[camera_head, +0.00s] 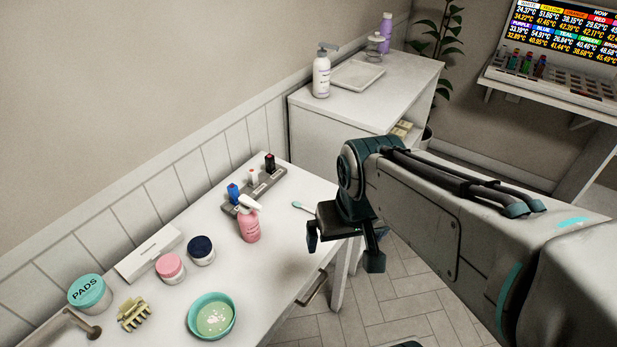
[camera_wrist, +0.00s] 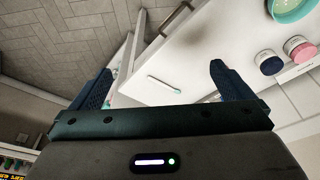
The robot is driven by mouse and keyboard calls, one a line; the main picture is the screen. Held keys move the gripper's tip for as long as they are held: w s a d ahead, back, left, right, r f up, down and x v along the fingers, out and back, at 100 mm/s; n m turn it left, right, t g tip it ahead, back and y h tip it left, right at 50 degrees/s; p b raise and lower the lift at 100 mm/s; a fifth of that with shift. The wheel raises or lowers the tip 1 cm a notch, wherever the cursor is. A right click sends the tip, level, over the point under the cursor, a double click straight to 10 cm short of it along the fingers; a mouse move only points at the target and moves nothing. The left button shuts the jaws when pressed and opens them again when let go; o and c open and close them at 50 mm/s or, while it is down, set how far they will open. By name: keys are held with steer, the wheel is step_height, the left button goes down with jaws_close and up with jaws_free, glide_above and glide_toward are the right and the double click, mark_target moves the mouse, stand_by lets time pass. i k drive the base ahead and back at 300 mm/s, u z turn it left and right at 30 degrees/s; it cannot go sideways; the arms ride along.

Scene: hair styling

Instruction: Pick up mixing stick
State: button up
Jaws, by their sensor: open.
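The mixing stick (camera_head: 303,206) is a thin stick with a teal end, lying on the white table (camera_head: 275,265) near its right end. In the head view, part of it may be hidden behind my gripper. In the wrist view the stick (camera_wrist: 164,84) lies whole on the white surface, between the fingers in the picture. My gripper (camera_head: 344,251) is open and empty, above the table's right edge, with its fingers pointing down. It also shows in the wrist view (camera_wrist: 159,70) with a wide gap between the fingers. It is apart from the stick.
A pink spray bottle (camera_head: 249,224) and a grey holder (camera_head: 256,190) with small bottles stand left of the stick. A teal bowl (camera_head: 212,316), jars and a yellow hair clip (camera_head: 134,312) are farther left. A white cabinet (camera_head: 345,119) stands behind. The table around the stick is clear.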

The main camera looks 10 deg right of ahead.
mark_target(296, 203)
steer(key=k, duration=1.3)
steer(key=z, duration=0.65)
steer(key=i, duration=0.7)
steer(key=z, duration=0.5)
steer(key=i, duration=0.7)
steer(key=u, duration=0.9)
steer(key=i, duration=0.55)
steer(key=u, duration=0.55)
